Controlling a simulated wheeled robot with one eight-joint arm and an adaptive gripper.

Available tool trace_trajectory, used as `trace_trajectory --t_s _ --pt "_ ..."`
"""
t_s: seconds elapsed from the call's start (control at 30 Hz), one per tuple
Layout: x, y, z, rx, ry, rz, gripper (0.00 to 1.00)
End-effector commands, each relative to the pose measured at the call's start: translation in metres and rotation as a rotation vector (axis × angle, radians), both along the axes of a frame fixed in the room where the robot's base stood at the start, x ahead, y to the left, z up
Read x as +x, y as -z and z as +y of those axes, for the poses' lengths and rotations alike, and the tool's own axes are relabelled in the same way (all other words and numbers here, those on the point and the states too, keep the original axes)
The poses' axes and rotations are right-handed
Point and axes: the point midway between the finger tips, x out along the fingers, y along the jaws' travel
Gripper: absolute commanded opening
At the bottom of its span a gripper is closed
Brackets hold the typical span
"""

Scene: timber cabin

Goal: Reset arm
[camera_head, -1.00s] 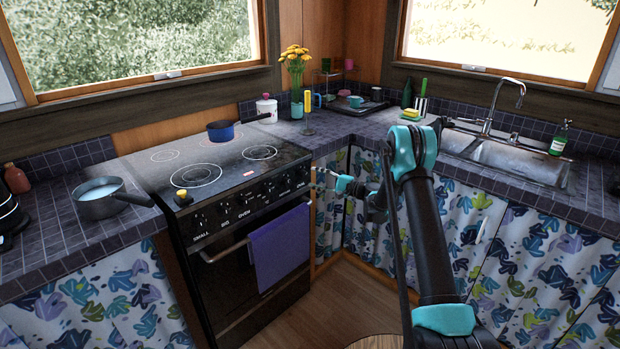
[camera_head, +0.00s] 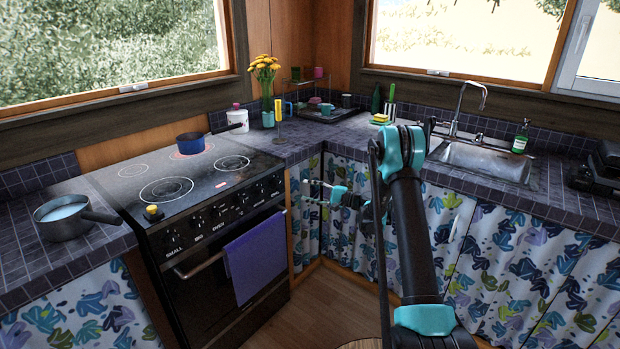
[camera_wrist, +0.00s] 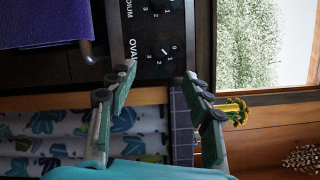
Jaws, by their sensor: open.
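My gripper (camera_head: 312,192) is in front of the curtained cupboard, just right of the stove, below the counter's edge. In the wrist view my gripper (camera_wrist: 155,92) shows its two fingers spread apart with nothing between them. Beyond them are the stove's black control panel (camera_wrist: 150,40) and a strip of the tiled counter edge (camera_wrist: 181,125). My arm is folded, with its elbow raised in front of the counter corner.
The stove (camera_head: 215,225) carries a blue pan (camera_head: 190,144) and a purple towel (camera_head: 255,258). A grey pot (camera_head: 70,218) stands on the left counter. Yellow flowers (camera_head: 265,68) stand in the corner. The sink (camera_head: 485,162) is at right. Wooden floor shows in front of the stove.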

Motion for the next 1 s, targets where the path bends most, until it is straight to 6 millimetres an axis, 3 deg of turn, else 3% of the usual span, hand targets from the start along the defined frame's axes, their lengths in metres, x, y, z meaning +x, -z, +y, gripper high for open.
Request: trace_trajectory --t_s 0.17,0.47,0.77,1.0 --pt "-0.02 -0.019 0.001 -0.114 0.001 -0.014 0.5" --pt "-0.086 -0.049 -0.01 -0.426 -0.004 -0.057 0.5" --pt "-0.174 -0.061 -0.041 -0.74 -0.024 -0.1 0.5" --pt "-0.253 -0.06 -0.077 -0.987 -0.049 -0.135 0.5"
